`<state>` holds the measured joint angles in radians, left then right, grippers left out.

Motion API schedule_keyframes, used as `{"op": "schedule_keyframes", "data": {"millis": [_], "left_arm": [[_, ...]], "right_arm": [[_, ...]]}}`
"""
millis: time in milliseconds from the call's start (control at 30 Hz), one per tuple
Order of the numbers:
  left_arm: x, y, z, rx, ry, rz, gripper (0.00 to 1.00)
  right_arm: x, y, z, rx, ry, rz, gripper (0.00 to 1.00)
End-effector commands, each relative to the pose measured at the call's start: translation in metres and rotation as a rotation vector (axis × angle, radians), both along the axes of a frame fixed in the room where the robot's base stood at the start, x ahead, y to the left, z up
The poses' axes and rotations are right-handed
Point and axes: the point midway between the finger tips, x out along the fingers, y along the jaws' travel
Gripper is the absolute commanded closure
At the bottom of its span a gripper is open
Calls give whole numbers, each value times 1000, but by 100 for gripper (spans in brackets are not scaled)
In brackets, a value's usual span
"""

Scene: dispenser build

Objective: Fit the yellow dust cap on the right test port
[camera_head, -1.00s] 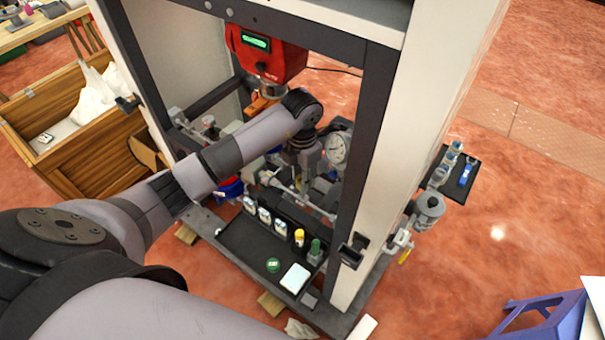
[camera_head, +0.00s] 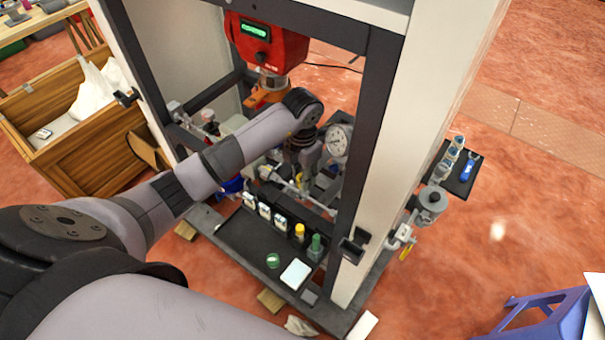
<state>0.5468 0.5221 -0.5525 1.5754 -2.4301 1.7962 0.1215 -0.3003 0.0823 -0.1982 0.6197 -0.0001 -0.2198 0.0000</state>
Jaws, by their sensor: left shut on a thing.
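My left arm reaches from the left into the dark-framed rack. My left gripper (camera_head: 306,165) points down inside it, beside a round white gauge (camera_head: 337,140). Its fingers are largely hidden among metal fittings. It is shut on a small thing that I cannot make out. I cannot pick out the yellow dust cap or the right test port for sure; fittings and pipes (camera_head: 285,178) crowd that spot. A small yellow-topped bottle (camera_head: 299,232) stands on the black tray below. My right gripper is out of view.
A red dispenser head (camera_head: 267,45) hangs above my wrist. The black tray (camera_head: 240,238) holds several small bottles, a green ring and a white pad. Rack posts (camera_head: 362,150) stand close on the right. A wooden crate (camera_head: 85,160) is at left, a purple stool (camera_head: 535,315) at lower right.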

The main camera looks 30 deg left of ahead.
Motion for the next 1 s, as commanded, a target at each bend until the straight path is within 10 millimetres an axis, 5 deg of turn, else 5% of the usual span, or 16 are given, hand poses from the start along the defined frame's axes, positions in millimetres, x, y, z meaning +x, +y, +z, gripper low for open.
{"op": "schedule_keyframes", "data": {"millis": [1000], "left_arm": [[0,0,-26,1,0,0,85]], "right_arm": [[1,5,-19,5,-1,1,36]]}}
